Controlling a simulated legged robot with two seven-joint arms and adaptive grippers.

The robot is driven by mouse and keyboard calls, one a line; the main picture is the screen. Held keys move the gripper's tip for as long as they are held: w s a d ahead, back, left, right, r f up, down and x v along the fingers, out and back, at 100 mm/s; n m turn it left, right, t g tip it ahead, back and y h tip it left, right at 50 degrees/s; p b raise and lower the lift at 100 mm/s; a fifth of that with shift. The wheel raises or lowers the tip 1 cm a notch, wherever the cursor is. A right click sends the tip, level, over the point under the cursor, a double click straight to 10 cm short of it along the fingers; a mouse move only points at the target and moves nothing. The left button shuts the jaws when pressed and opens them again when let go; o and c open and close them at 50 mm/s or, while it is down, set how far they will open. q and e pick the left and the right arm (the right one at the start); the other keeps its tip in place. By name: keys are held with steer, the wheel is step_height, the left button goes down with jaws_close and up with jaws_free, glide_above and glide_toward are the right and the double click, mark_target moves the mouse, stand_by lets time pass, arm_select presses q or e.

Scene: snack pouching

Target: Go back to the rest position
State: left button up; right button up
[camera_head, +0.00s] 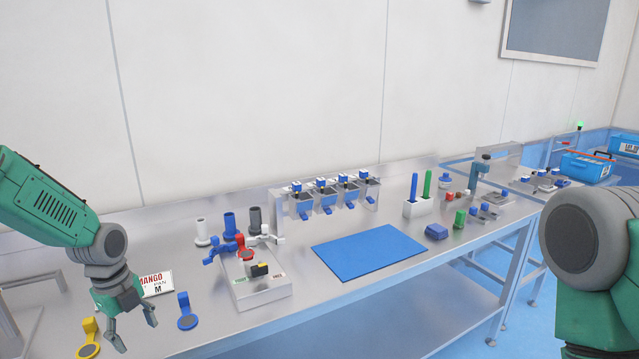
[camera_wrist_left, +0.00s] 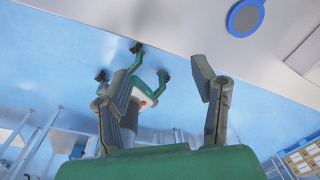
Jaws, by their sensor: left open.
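My left gripper (camera_head: 133,330) hangs at the lower left in the head view, near the front edge of the steel table (camera_head: 310,299). Its fingers are spread and nothing is between them. In the left wrist view the fingers of the left gripper (camera_wrist_left: 168,85) also stand apart and empty. Only part of my right arm (camera_head: 590,250) shows at the right edge of the head view; its gripper is out of that view.
A blue scoop (camera_head: 187,312), a yellow scoop (camera_head: 88,338) and a MANGO sign (camera_head: 156,283) lie near the left gripper. A small sealing station (camera_head: 262,290) stands right of them. A blue mat (camera_head: 369,252) lies mid-table before several dispensers (camera_head: 325,195). A white holder (camera_head: 417,208) stands farther right.

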arm_select(q)
steer(key=s+d+f+n+b, duration=0.2)
steer(key=s+d+f+n, duration=0.3)
steer(key=s+f, duration=0.3)
steer(key=s+d+f+n+b, duration=0.3)
steer(key=s+d+f+n, duration=0.15)
steer(key=f, duration=0.55)
steer(key=s+d+f+n+b, duration=0.1)
steer(key=s+f+n, duration=0.3)
steer(key=s, duration=0.6)
steer(key=s+d+f+n+b, duration=0.1)
steer(key=s+f+n+b, duration=0.3)
steer(key=s+n, duration=0.4)
steer(key=shift+s+d+n+y, duration=0.2)
steer(key=shift+s+n+y, duration=0.2)
steer(key=shift+s, duration=0.85)
